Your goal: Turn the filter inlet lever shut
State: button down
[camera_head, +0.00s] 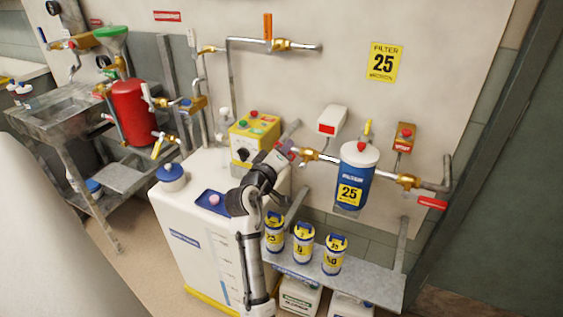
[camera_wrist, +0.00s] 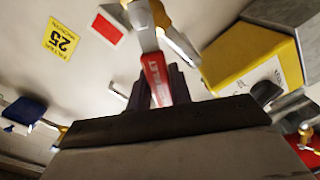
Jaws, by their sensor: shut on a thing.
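The blue filter housing (camera_head: 355,178) with a white lid and a yellow "25" label hangs on the wall pipe. The brass inlet valve (camera_head: 308,155) sits on the pipe just left of it. My gripper (camera_head: 287,152) is at this valve, left of the housing. In the wrist view, the red filter inlet lever (camera_wrist: 155,75) with white lettering lies between the dark fingers of my gripper (camera_wrist: 160,88), which are shut on it. The brass valve body shows at the top of that view. In the head view my gripper mostly hides the lever.
The yellow control box (camera_head: 254,138) is close on the left of my gripper. A white box with a red label (camera_head: 333,120) is above the pipe. The outlet valve (camera_head: 407,181) has a red lever (camera_head: 432,202). Several cartridges stand on the shelf (camera_head: 375,283) below.

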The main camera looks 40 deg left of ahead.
jog(key=m+b, duration=0.1)
jog(key=d+r+m+b, duration=0.1)
jog(key=m, duration=0.1)
jog(key=d+m+b, duration=0.1)
jog(key=shift+w+r+m, duration=0.2)
jog(key=shift+r+m, duration=0.1)
jog(key=shift+m, duration=0.1)
jog(key=shift+w+d+r+m+b, duration=0.2)
jog(key=shift+d+m+b, duration=0.35)
jog(key=shift+m+b, duration=0.45)
jog(key=shift+w+d+r+m+b, duration=0.1)
jog(key=shift+d+r+m+b, duration=0.15)
jog(key=shift+d+m+b, duration=0.7)
jog(key=shift+w+d+r+m+b, duration=0.2)
jog(key=shift+m+b, duration=0.25)
jog(key=shift+m, duration=1)
jog(key=c, duration=1.3)
grip_release()
jog(key=shift+o, duration=0.2)
jog(key=shift+s, duration=0.15)
jog(key=b+v, duration=0.1)
jog(key=v, duration=1.2)
jog(key=shift+s+d+b, duration=0.15)
jog(key=shift+s+b, duration=0.15)
